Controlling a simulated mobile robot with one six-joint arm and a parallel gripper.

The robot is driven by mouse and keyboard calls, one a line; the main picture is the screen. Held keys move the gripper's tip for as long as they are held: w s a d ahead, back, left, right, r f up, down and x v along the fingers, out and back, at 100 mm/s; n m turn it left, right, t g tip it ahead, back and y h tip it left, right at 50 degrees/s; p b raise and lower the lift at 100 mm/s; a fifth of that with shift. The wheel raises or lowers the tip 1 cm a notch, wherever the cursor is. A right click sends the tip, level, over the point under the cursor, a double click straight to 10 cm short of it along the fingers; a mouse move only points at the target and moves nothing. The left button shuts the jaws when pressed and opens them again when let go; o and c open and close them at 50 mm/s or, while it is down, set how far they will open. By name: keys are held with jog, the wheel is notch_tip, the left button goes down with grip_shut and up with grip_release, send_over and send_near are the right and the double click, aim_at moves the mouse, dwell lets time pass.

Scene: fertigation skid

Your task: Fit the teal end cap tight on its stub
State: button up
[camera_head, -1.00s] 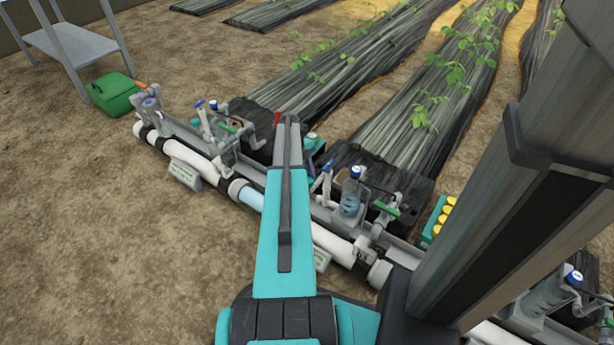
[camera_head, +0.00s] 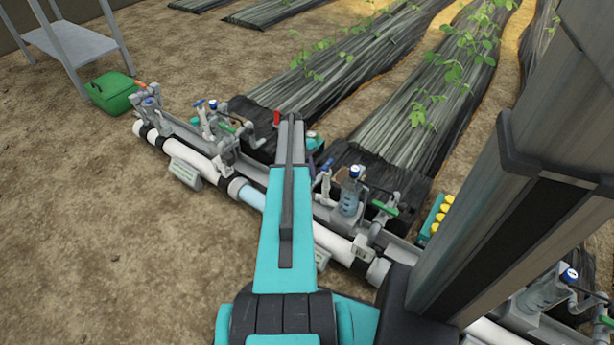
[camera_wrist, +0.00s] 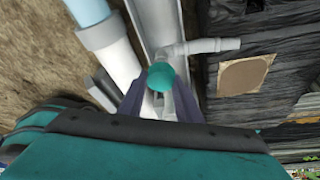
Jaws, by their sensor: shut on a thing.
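The teal end cap (camera_wrist: 161,76) shows as a round face in the middle of the wrist view. My gripper (camera_wrist: 159,92) is shut on it, with one dark finger on each side. The grey pipe fitting (camera_wrist: 172,50) with a side branch lies directly behind the cap. The stub's end is hidden by the cap, so I cannot tell how far the cap sits on it. In the head view my arm covers the cap and the fingertips.
A white main pipe with a pale blue section (camera_head: 252,196) runs beside the grey channel. Valve assemblies (camera_head: 350,192) stand close on both sides of my arm. A green box (camera_head: 113,93) and a grey table (camera_head: 75,45) are at the upper left. Bare soil lies in front.

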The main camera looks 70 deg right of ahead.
jog(key=shift+w+a+f+m+y, duration=0.1)
jog(key=shift+a+m+y, duration=0.1)
jog(key=shift+a, duration=0.2)
jog(key=shift+w+a+f+m+y, duration=0.1)
jog(key=shift+a+m, duration=0.1)
jog(key=shift+a, duration=0.2)
jog(key=o, duration=1.3)
jog(key=shift+d+r, duration=0.1)
jog(key=shift+d, duration=0.15)
jog(key=shift+d+r, duration=0.1)
jog(key=shift+s+r+p, duration=0.1)
jog(key=shift+r+p, duration=0.1)
jog(key=shift+p, duration=0.1)
notch_tip(320, 180, up, 9)
jog(key=p, duration=0.5)
jog(key=shift+f, duration=0.2)
